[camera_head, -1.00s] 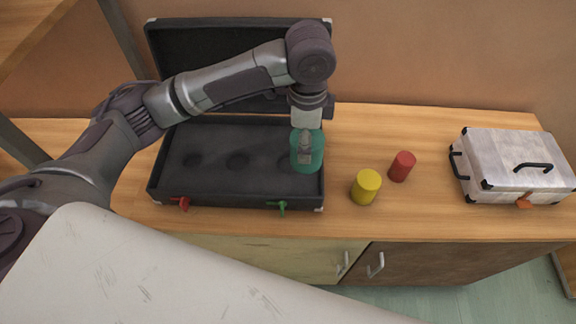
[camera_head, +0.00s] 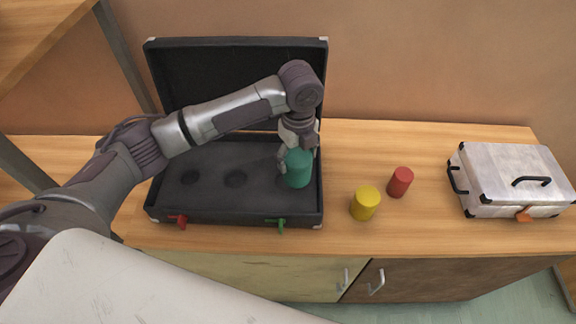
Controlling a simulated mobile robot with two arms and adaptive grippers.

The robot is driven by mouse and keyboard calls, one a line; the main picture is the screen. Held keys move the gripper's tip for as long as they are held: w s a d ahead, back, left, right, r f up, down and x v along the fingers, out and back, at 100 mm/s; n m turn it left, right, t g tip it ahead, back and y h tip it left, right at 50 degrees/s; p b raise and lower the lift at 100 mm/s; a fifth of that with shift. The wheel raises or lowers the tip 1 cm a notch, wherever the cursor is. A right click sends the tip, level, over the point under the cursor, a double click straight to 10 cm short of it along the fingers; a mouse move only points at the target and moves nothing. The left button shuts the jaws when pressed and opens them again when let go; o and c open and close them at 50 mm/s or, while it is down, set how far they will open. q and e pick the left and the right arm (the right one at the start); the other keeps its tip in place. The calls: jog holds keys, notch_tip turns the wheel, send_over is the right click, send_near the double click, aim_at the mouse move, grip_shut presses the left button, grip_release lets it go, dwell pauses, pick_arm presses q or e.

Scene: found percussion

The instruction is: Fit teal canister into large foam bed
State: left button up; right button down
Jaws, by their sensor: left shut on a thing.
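The teal canister (camera_head: 298,169) is upright at the right end of the foam bed (camera_head: 212,200) inside the open black case. My left gripper (camera_head: 297,152) is shut on the canister from above and behind. The canister covers the rightmost recess, and I cannot tell how deep its base sits. My right gripper is not in view.
A yellow cylinder (camera_head: 365,203) and a red cylinder (camera_head: 400,182) stand right of the case. A closed silver case (camera_head: 512,178) is at the far right. The black case's raised lid (camera_head: 215,75) stands behind my left arm. Wood table is clear around the cylinders.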

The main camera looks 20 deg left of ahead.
pick_arm(q)
jog(key=shift+w+a+f, duration=0.1)
jog(key=shift+a+f, duration=0.3)
jog(key=shift+a, duration=0.2)
jog(key=shift+w+a+f, duration=0.1)
jog(key=shift+a+f, duration=0.25)
jog(key=shift+a, duration=0.2)
notch_tip(320, 180, down, 3)
jog(key=shift+f, duration=0.4)
jog(key=shift+f, duration=0.15)
jog(key=o, duration=1.2)
jog(key=shift+o, duration=0.2)
